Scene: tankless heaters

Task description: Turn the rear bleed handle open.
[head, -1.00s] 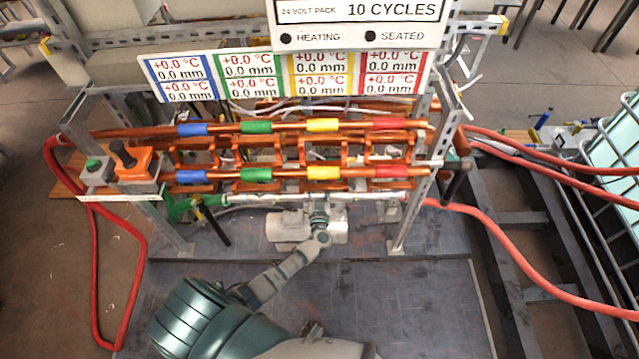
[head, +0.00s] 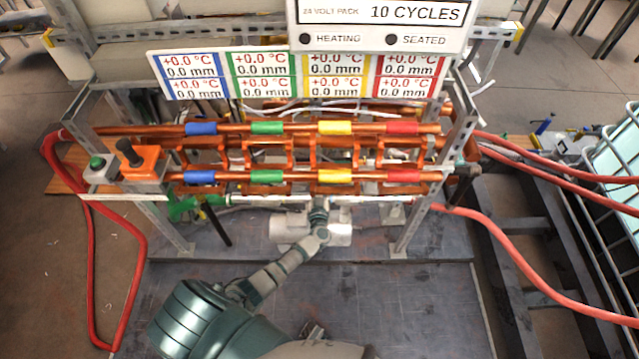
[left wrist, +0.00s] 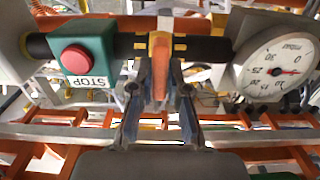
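In the left wrist view, an orange handle with a yellow hub (left wrist: 160,62) sits on a dark horizontal pipe. My left gripper (left wrist: 161,88) has one finger on each side of this handle, and the fingertips look close in against it. In the head view my left arm reaches to the front of the rack, below the lower copper pipe. There the left gripper's fingertips and the handle cannot be made out. My right gripper is in neither view.
A STOP button box (left wrist: 85,52) is left of the handle and a round dial gauge (left wrist: 278,65) right of it. The heater rack (head: 285,177) has copper pipes with coloured bands. Red hoses (head: 565,284) run at both sides. The dark platform (head: 400,300) in front is mostly clear.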

